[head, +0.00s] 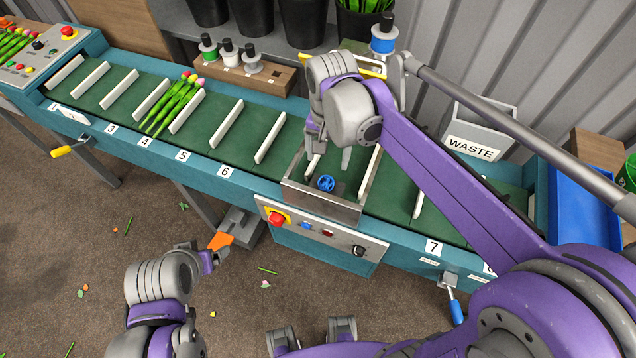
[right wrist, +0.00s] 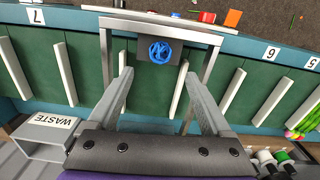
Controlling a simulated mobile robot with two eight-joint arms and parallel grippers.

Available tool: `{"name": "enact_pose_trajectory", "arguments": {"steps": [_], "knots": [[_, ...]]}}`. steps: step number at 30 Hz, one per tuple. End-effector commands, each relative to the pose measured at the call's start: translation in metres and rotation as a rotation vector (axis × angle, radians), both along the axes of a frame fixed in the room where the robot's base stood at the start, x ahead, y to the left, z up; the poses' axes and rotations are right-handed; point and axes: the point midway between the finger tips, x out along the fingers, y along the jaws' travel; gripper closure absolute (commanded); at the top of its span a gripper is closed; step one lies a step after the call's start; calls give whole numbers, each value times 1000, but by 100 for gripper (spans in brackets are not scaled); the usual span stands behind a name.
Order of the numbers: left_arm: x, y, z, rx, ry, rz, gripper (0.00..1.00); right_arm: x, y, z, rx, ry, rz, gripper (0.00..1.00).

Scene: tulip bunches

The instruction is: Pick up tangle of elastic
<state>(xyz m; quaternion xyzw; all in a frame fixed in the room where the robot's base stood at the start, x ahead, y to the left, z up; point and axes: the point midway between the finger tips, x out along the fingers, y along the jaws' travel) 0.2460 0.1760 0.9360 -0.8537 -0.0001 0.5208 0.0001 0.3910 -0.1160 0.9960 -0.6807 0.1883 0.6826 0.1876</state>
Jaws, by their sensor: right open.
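The tangle of elastic (head: 326,183) is a small blue coiled bundle. It lies on a dark plate within a grey metal frame (head: 320,206) on the conveyor. In the right wrist view the tangle (right wrist: 160,52) lies just beyond the fingertips, roughly centred between them. My right gripper (head: 328,160) is open and empty above the conveyor; its fingers (right wrist: 158,76) are spread wide on either side, apart from the tangle. My left gripper (head: 210,261) is low in front of the conveyor, its fingers too unclear to judge.
The green belt (head: 225,150) has white dividers and a tulip bunch (head: 176,103) at left. A control panel (head: 320,240) is on the conveyor's front. A waste bin (head: 478,130), a blue tray (head: 585,205) and a spool block (head: 240,72) stand around it.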

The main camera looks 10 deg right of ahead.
Motion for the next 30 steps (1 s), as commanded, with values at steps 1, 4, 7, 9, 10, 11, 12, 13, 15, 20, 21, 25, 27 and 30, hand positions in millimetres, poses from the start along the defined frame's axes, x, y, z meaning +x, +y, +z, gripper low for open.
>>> {"name": "enact_pose_trajectory", "arguments": {"steps": [1, 4, 7, 9, 10, 11, 12, 13, 15, 20, 21, 25, 27, 30], "knots": [[0, 0, -1, 0, 1, 0, 11, 0, 0, -10, 0, 0, 0, 17], [-1, 0, -3, 0, 2, 0, 11, 0, 0, -26, -1, -1, 1, 17], [-1, 0, -4, 0, 2, 0, 11, -1, 0, -38, 0, -1, 1, 17], [-1, 0, -4, 0, 3, 0, 11, -1, 0, -42, 0, -1, 2, 17], [-1, 0, -4, 0, 3, 0, 11, -1, 0, -44, 0, -2, 2, 17], [-1, 0, -4, 0, 2, 0, 11, -1, 0, -46, 0, -2, 2, 17], [-1, 0, -4, 0, 2, 0, 11, -1, 0, -49, 0, -2, 2, 17], [-1, 0, -4, 0, 2, 0, 11, -1, 1, -53, 0, -2, 2, 17], [-1, 0, -4, 0, 2, 0, 11, -1, 2, -63, 1, -3, 2, 17], [-2, 0, -5, 0, 3, 0, 11, -2, 3, -87, 0, -2, 2, 17], [-2, 0, -5, 0, 3, 0, 11, -2, 3, -91, 1, -3, 2, 17], [-2, 0, -5, 0, 3, 0, 11, -2, 3, -96, 1, -3, 2, 17], [-2, 0, -5, 0, 3, 0, 11, -2, 3, -96, 1, -3, 2, 17], [-2, 0, -5, 0, 3, 0, 11, -2, 3, -96, 1, -3, 2, 17]]}}
